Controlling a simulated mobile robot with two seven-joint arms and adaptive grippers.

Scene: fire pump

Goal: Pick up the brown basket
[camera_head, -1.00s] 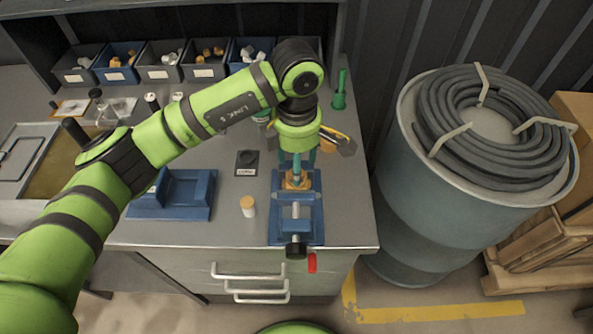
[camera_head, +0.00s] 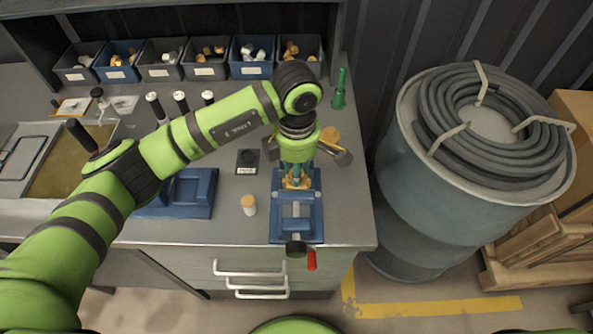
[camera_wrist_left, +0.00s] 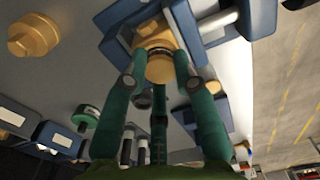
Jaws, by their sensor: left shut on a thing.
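I cannot make out a brown basket in either view. My left gripper (camera_head: 297,181) is over the blue vise (camera_head: 297,228) near the front right of the bench. Its green fingers close around a brass fitting (camera_wrist_left: 158,62), which sits at the vise in the left wrist view. The fingers hide much of the fitting in the head view, where only a little brass shows. My right gripper is in neither view.
Several small bins (camera_head: 250,58) stand along the back. A blue stand (camera_head: 190,192) and a small tan-capped jar (camera_head: 249,205) are left of the vise. A brown-bottomed tray (camera_head: 62,178) lies at left. A drum with coiled hose (camera_head: 440,215) stands right of the bench.

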